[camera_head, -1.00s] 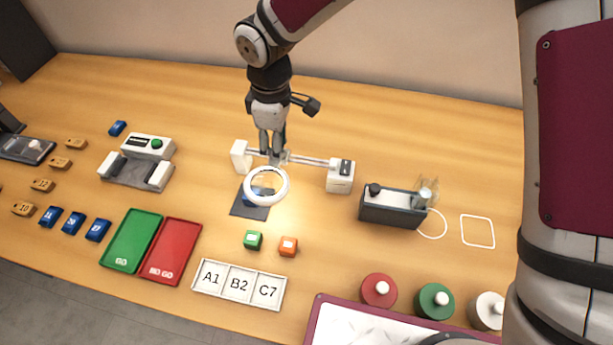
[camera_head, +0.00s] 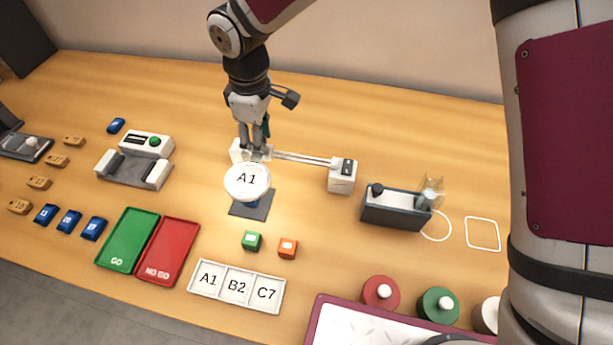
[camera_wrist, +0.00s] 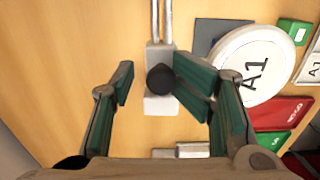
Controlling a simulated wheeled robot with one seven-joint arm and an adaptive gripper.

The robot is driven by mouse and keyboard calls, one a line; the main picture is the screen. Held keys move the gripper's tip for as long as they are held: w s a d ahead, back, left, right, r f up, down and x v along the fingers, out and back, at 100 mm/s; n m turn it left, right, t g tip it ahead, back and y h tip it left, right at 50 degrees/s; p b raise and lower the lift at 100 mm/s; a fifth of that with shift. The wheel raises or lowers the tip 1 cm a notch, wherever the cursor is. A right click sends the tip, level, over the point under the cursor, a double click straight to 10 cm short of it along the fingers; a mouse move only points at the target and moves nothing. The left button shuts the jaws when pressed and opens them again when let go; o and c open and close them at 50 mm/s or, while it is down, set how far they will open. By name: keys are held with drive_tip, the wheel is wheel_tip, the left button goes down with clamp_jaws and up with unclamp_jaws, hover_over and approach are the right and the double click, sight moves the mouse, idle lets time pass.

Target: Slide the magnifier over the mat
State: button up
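The magnifier (camera_head: 247,182) is a white round lens on a rail (camera_head: 305,159), near the rail's left end block. Its lens shows an enlarged "A1". In the head view it overlaps the upper left of the dark mat (camera_head: 264,208), where a blue piece shows partly below the lens. The wrist view shows the magnifier (camera_wrist: 252,66) beside the mat (camera_wrist: 205,38). My gripper (camera_head: 252,152) is at the rail's left end, behind the lens. In the wrist view its fingers (camera_wrist: 152,88) are apart around a black knob (camera_wrist: 160,78), with a gap on the knob's left.
Green (camera_head: 252,241) and orange (camera_head: 288,248) cubes lie in front of the mat, before a labelled A1/B2/C7 tray (camera_head: 237,307). Green and red trays are front left. The rail's right block (camera_head: 342,178) and a dark device (camera_head: 393,210) stand right.

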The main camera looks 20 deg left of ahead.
drive_tip(key=shift+s+f, duration=0.1)
wheel_tip(320, 180, up, 2)
drive_tip(key=shift+r+p, duration=0.1)
drive_tip(key=shift+p, duration=0.45)
drive_tip(key=shift+a+r+p, duration=0.1)
drive_tip(key=shift+r+p, duration=0.85)
drive_tip(key=shift+r, duration=1.4)
drive_tip(key=d+r+m+t, duration=0.1)
drive_tip(key=d+r+m, duration=0.2)
drive_tip(key=d+r, duration=0.35)
drive_tip(key=d+r+m+t, duration=0.1)
drive_tip(key=d+r+m, duration=0.15)
drive_tip(key=d, duration=0.65)
drive_tip(key=d+r+m, duration=0.3)
drive_tip(key=d+r, duration=0.3)
drive_tip(key=d, duration=0.2)
drive_tip(key=s+d+r+m+t, duration=0.2)
drive_tip(key=s+d+m, duration=0.8)
drive_tip(key=s+d, duration=0.5)
drive_tip(key=shift+d+r+t, duration=0.35)
drive_tip(key=shift+d+t, duration=0.15)
drive_tip(key=shift+d, duration=0.75)
